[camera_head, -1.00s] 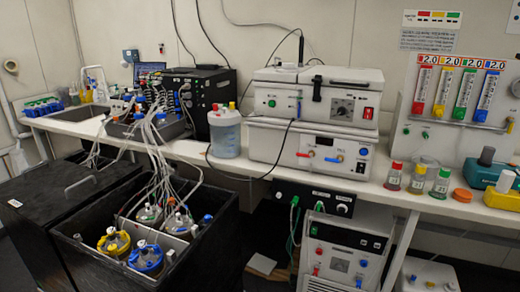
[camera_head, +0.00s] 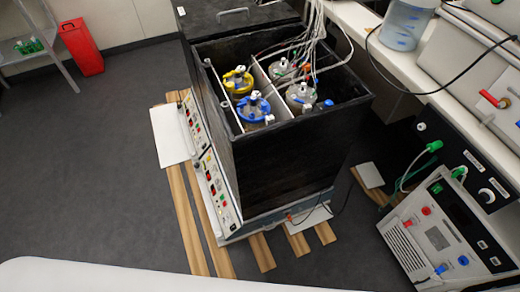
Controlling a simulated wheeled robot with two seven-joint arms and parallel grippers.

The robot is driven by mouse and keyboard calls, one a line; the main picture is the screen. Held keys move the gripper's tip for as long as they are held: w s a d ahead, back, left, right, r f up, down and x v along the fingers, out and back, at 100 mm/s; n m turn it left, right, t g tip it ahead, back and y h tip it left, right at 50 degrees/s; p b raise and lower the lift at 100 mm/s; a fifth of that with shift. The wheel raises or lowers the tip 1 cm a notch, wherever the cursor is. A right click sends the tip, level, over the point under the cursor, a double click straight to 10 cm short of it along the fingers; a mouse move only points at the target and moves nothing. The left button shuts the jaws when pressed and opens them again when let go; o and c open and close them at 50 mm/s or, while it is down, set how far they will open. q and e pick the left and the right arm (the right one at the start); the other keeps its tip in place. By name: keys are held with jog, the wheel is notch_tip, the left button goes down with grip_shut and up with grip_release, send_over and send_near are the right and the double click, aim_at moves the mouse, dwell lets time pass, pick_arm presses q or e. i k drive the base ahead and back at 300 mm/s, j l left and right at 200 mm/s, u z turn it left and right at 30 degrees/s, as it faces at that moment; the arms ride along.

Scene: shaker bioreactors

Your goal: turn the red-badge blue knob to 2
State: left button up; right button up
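No gripper of mine shows in the head view. A grey instrument (camera_head: 412,250) at the lower right carries a blue knob (camera_head: 441,268), another blue knob (camera_head: 463,260) and a red knob (camera_head: 426,210). Their settings are too small to read.
Yellow-topped (camera_head: 238,80) and blue-topped (camera_head: 253,106) vessels with tubes sit inside the box. Wooden slats (camera_head: 183,215) lie under it. A bench (camera_head: 388,62) runs along the right. A red bin (camera_head: 81,48) stands back left. The grey floor (camera_head: 95,190) at left is clear.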

aim_at(327, 103)
jog(key=i+l+u, duration=0.15)
jog(key=l+u, duration=0.3)
jog(key=l, duration=0.45)
jog(key=l+u, duration=0.5)
jog(key=l, duration=0.45)
